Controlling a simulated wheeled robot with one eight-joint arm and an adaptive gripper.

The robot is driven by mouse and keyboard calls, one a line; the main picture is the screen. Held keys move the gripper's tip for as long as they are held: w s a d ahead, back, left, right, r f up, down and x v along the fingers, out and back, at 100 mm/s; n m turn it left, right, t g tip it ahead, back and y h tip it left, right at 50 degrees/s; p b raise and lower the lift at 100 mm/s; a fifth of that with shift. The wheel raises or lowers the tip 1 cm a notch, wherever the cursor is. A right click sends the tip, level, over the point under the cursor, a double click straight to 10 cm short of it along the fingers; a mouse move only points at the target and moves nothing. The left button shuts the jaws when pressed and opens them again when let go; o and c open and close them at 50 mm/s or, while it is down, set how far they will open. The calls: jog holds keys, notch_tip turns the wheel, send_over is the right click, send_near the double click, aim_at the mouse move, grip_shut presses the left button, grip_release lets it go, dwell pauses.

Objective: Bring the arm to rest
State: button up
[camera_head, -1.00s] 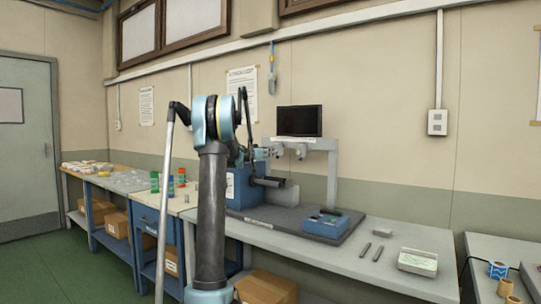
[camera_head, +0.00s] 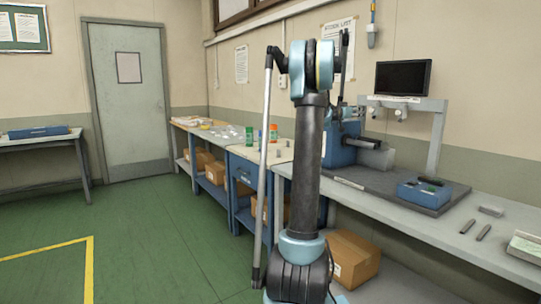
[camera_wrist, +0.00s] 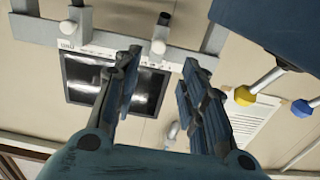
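My arm stands raised in front of the workbench in the head view, with its dark upper link (camera_head: 309,165) upright. My gripper (camera_wrist: 158,85) shows in the wrist view with its two fingers spread apart and nothing between them. Beyond the fingers are the dark monitor (camera_wrist: 82,82), the wall and part of the machine's grey frame, tilted in the picture.
The blue rewinder (camera_head: 343,150) and its control box (camera_head: 424,192) stand on the grey bench (camera_head: 385,215) at right. Cardboard boxes (camera_head: 352,256) lie underneath. A side table (camera_head: 45,143) and a door (camera_head: 130,100) are at left. The green floor at left is clear.

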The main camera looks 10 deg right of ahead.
jog(key=s+a+f+n+g+y, duration=0.1)
jog(key=s+a+f+n+y, duration=0.3)
jog(key=s+a+f, duration=0.8)
jog(key=s+a+f+n+g+y, duration=0.2)
jog(key=s+a+f+n+y, duration=0.3)
jog(key=s+a+f, duration=0.7)
jog(key=s+a+f+n+g+y, duration=0.1)
jog(key=s+a+f+n+y, duration=0.3)
jog(key=s+a+f, duration=0.9)
jog(key=s+a+y, duration=0.3)
jog(key=s+a, duration=0.8)
jog(key=a, duration=0.3)
jog(key=shift+s+a+n+g+y, duration=0.25)
jog(key=shift+a+n+g+y, duration=0.05)
jog(key=shift+a, duration=0.05)
jog(key=shift+f, duration=0.1)
jog(key=shift+w+f, duration=0.2)
jog(key=shift+w, duration=0.3)
